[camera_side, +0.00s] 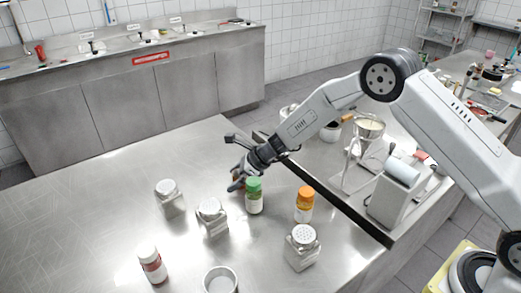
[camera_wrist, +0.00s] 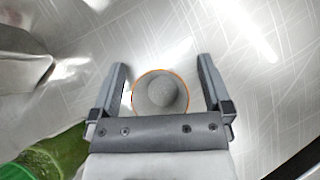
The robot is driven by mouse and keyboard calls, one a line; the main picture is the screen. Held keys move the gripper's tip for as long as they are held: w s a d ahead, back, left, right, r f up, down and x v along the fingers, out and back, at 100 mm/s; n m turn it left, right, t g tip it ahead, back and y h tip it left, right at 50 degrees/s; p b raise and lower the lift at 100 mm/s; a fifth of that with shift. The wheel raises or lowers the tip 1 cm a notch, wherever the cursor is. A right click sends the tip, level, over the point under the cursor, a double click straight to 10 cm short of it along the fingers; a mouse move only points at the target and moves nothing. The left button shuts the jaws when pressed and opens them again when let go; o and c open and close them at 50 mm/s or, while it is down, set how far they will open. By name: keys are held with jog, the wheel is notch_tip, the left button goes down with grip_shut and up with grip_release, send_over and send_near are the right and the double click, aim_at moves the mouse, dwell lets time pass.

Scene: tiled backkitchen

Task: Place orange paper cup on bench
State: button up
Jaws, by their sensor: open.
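The orange paper cup (camera_wrist: 160,94) shows in the wrist view from above, as an orange rim around a grey inside. It stands upright on the steel bench (camera_wrist: 265,100) between the two fingers of my gripper (camera_wrist: 162,66). The fingers are open, with a gap on either side of the cup. In the side view my gripper (camera_side: 237,178) is low over the bench (camera_side: 90,210), behind the green-capped bottle (camera_side: 254,197). The cup is mostly hidden there by the gripper and bottle.
Steel-topped shakers (camera_side: 213,218) stand at the left and front of the gripper. An orange-capped bottle (camera_side: 304,205), a red-labelled bottle (camera_side: 152,266) and a metal cup (camera_side: 220,281) stand nearby. The bench's left side is clear. Equipment (camera_side: 395,195) stands right.

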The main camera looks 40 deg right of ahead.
grip_shut()
jog(key=shift+r, duration=0.15)
notch_tip(320, 180, up, 10)
dwell(0.9)
dwell(0.4)
